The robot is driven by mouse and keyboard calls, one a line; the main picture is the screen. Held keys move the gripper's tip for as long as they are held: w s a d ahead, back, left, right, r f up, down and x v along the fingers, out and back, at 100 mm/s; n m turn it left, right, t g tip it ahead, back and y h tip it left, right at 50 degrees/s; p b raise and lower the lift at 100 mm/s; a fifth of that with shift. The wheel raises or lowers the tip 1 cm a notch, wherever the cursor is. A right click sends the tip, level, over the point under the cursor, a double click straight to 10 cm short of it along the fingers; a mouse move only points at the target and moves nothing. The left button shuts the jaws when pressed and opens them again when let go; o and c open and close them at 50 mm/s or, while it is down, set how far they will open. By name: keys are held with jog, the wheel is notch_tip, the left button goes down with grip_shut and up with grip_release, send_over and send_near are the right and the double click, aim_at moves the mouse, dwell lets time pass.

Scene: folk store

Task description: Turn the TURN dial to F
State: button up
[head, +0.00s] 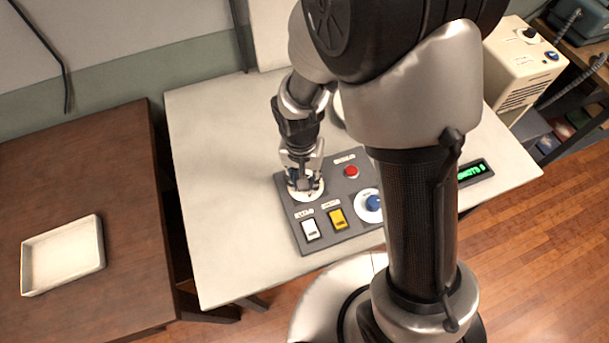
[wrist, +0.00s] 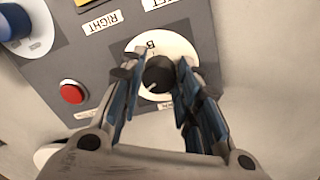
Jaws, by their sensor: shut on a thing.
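The TURN dial is a black round knob (wrist: 158,75) on a white round plate (wrist: 182,45) in the wrist view. A letter B shows on the plate's far side; the other letters are hidden or unreadable. A white mark on the knob points to the lower left. My gripper (wrist: 155,72) is shut on the knob, one finger on each side. In the head view, my gripper (head: 304,186) points down over the dial's white plate (head: 308,196) at the left end of the grey panel (head: 292,211), and hides the knob.
The panel also has a red button (head: 351,172), a white switch (head: 311,229), a yellow switch (head: 338,219) and a blue knob (head: 374,202). A green-lit display (head: 472,172) is at right. A white tray (head: 62,255) lies on the brown table (head: 120,190). The pale table's left part is clear.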

jog(key=n+p, duration=0.1)
jog(key=n, duration=0.5)
jog(key=shift+d+r+n+p, duration=0.1)
jog(key=shift+n+p, duration=0.2)
jog(key=n+p, duration=0.1)
jog(key=n, duration=0.2)
jog(key=shift+t, duration=0.3)
jog(key=shift+d+n+p, duration=0.1)
jog(key=shift+n+p, duration=0.7)
jog(key=shift+n, duration=0.8)
jog(key=o, duration=1.1)
jog(key=shift+c, duration=0.2)
